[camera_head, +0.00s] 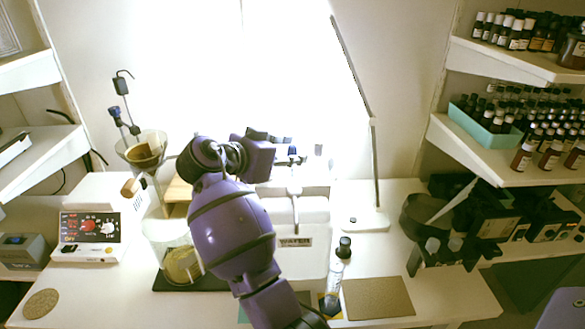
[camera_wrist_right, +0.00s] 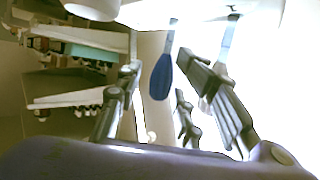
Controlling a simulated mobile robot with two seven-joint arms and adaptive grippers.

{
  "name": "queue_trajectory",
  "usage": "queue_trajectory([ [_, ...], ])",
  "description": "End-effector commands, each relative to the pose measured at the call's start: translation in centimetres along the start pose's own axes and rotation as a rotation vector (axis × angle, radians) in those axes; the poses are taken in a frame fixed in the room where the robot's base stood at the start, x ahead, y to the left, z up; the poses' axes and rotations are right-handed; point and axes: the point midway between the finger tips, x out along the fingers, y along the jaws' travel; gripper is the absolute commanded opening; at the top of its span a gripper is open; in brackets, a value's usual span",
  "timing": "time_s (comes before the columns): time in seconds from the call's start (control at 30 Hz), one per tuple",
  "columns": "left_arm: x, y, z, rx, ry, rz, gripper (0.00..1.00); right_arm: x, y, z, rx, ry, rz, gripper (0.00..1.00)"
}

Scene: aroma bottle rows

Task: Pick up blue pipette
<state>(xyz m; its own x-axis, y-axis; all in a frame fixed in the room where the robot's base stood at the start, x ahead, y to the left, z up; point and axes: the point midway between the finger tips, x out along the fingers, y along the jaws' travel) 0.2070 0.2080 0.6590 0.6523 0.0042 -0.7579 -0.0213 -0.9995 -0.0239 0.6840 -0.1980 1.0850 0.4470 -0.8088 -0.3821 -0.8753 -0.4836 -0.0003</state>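In the right wrist view the blue pipette (camera_wrist_right: 161,77) hangs upright, with its wide blue part low and a thin pale stem above. My right gripper (camera_wrist_right: 158,68) is open, with one dark finger to each side of the pipette in the picture; no contact shows. In the head view my purple right arm reaches up to the back of the bench. Its wrist hides most of the fingers and the spot where the pipette is. Small dark tops (camera_head: 292,151) show just right of the wrist; I cannot tell which is the blue pipette. My left gripper is not in view.
A white container labelled water (camera_head: 296,242) stands beside my arm. A thin lamp stand (camera_head: 376,180) rises behind. Bottle shelves (camera_head: 520,175) line the right wall.

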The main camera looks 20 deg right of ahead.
Motion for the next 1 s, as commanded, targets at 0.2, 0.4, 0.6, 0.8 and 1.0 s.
queue_trajectory([
  [0.2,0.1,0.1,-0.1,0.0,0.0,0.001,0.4,0.0,0.0,0.0,0.0,0.001,0.0,0.11],
  [0.4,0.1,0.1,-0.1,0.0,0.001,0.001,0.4,0.0,0.0,0.0,0.0,0.0,-0.001,0.1],
  [0.6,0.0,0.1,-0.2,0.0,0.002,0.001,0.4,-0.2,0.0,-0.4,0.001,0.0,-0.001,0.1],
  [0.8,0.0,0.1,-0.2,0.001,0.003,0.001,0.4,-1.6,-0.1,-3.5,0.006,0.002,-0.004,0.1],
  [1.0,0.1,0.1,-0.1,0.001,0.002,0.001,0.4,-3.0,-0.1,-7.2,0.004,0.001,-0.002,0.1],
])
